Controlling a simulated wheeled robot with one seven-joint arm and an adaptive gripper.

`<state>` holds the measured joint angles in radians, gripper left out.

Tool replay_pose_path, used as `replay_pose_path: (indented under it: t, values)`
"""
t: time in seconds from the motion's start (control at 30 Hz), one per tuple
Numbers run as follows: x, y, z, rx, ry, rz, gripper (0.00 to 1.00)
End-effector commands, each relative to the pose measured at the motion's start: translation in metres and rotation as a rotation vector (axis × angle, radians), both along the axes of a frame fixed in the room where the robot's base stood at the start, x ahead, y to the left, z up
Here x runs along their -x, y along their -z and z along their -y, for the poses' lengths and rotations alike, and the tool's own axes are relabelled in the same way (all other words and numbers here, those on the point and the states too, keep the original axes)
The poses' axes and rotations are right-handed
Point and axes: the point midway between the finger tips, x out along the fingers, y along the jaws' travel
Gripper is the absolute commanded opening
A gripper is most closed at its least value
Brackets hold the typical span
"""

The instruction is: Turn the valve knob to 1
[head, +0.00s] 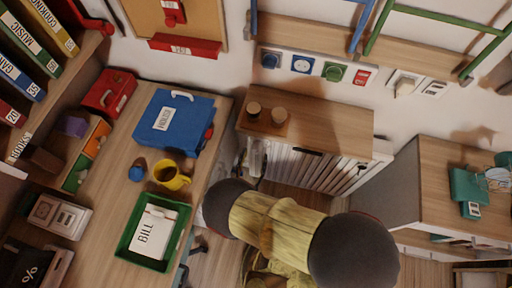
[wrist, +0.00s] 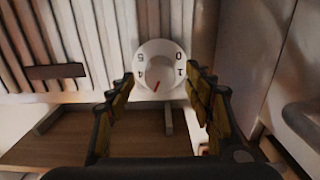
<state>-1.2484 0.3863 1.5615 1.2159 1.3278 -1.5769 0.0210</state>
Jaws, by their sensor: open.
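The valve knob (wrist: 160,63) is a round white dial in the wrist view, with 0, 1, 4 and 5 readable around its rim. A short red mark sits low on its face, between the 4 and the 1 and apart from both. My gripper (wrist: 159,75) is open, with one finger at the lower left of the knob and one at its lower right. The knob lies ahead of the gap between the fingertips; I cannot tell whether they touch it. In the head view my arm blocks much of the area, and the knob is not clearly seen.
The white slatted radiator (head: 325,170) stands under a wooden shelf (head: 335,125) holding two small brown cups. A desk (head: 115,185) on the left carries a blue binder (head: 178,120), a yellow mug (head: 172,177) and a green tray (head: 128,254). A cabinet (head: 440,190) stands right.

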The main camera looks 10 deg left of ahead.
Motion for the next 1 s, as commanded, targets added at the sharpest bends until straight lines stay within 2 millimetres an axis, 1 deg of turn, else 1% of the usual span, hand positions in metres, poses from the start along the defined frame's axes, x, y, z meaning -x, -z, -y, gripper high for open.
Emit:
replay_pose_path:
  t: [0.03,0.2,0.4,0.73,1.0]
  values:
    - [-0.008,0.002,0.002,-0.001,0.004,0.0,0.52]
    - [-0.028,0.002,0.003,-0.002,0.003,-0.001,0.52]
    - [-0.041,0.001,0.004,-0.001,0.001,-0.001,0.52]
    - [-0.043,0.0,0.003,-0.001,-0.001,-0.001,0.52]
    - [-0.043,0.0,0.003,-0.001,-0.001,-0.001,0.37]
